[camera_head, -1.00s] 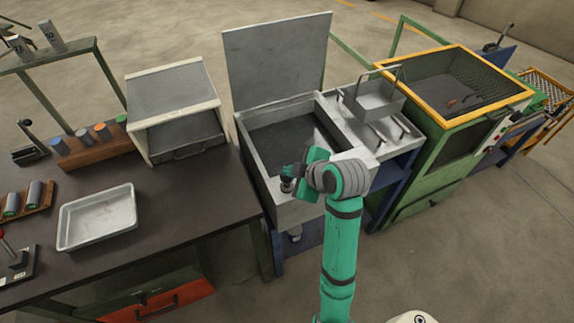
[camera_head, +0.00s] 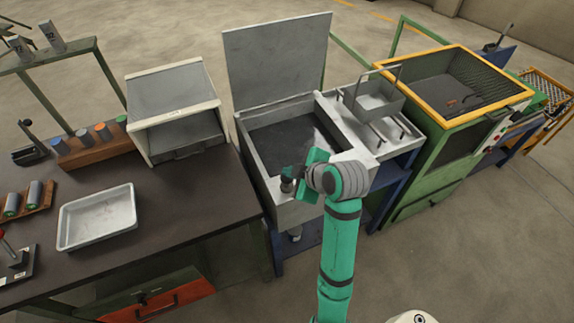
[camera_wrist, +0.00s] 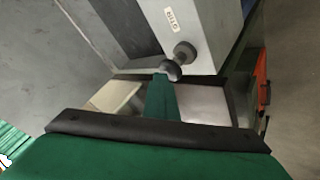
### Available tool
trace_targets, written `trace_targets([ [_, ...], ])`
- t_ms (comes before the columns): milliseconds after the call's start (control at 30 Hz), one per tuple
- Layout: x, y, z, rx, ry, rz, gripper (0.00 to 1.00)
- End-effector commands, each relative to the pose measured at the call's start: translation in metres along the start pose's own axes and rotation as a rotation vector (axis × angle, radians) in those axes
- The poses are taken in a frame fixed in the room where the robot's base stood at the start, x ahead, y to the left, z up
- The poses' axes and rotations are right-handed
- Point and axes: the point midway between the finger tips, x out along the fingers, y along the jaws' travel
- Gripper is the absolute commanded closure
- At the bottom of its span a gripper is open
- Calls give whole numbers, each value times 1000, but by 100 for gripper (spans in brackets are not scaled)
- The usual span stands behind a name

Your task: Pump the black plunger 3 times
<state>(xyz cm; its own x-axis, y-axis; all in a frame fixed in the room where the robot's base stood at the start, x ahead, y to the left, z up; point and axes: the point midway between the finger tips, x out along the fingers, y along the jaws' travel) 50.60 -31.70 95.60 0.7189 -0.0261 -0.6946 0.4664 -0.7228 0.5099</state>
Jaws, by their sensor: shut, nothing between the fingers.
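The black plunger (camera_head: 287,184) stands at the front left corner of the grey metal tank (camera_head: 296,212), partly hidden by my gripper. In the wrist view its round black knob (camera_wrist: 173,71) shows at the far end of my green fingers, with a short grey stem behind it. My gripper (camera_head: 291,173) is shut and empty, its tips right at the knob. I cannot tell whether the tips touch the knob or how far it is pressed down.
The tank's lid (camera_head: 277,65) stands open at the back. A small metal basket (camera_head: 374,100) sits on the shelf right of the tank. A white tray (camera_head: 97,218) lies on the dark bench to the left.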

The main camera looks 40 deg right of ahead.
Motion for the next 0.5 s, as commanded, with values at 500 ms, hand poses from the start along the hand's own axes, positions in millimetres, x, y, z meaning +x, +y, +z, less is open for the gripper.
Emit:
trace_targets([
  [500,-12,7,-9,1,-3,-11,100],
])
